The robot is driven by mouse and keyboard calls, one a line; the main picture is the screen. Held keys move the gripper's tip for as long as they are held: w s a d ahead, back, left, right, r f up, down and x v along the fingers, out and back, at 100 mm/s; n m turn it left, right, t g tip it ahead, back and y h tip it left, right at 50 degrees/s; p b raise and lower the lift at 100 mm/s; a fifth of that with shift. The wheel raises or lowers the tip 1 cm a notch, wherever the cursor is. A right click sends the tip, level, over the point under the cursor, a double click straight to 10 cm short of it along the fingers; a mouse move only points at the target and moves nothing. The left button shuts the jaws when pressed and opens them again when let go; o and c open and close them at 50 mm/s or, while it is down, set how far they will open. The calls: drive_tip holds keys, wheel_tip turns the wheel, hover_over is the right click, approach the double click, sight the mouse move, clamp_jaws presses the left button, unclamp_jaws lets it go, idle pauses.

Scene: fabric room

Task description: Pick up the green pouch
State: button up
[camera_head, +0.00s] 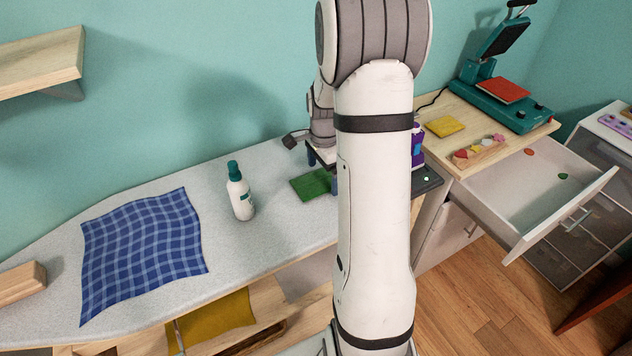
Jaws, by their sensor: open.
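The green pouch (308,186) lies flat on the light grey speckled counter (265,225), right of the white bottle. My gripper (323,172) is just above and beside the pouch's right end, with its dark fingers pointing down. It is open, and no thing shows between its fingers. My white arm link hides part of the gripper and whatever lies to the right of the pouch. I cannot tell whether a finger touches the pouch.
A white bottle with a teal cap (240,192) stands left of the pouch. A blue plaid cloth (142,250) covers the counter's left part. A wooden block (22,288) lies far left. An open drawer (545,200) juts out at right. A wooden shelf (40,62) hangs upper left.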

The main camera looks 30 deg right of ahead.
drive_tip(key=shift+f, duration=0.4)
drive_tip(key=c, duration=1)
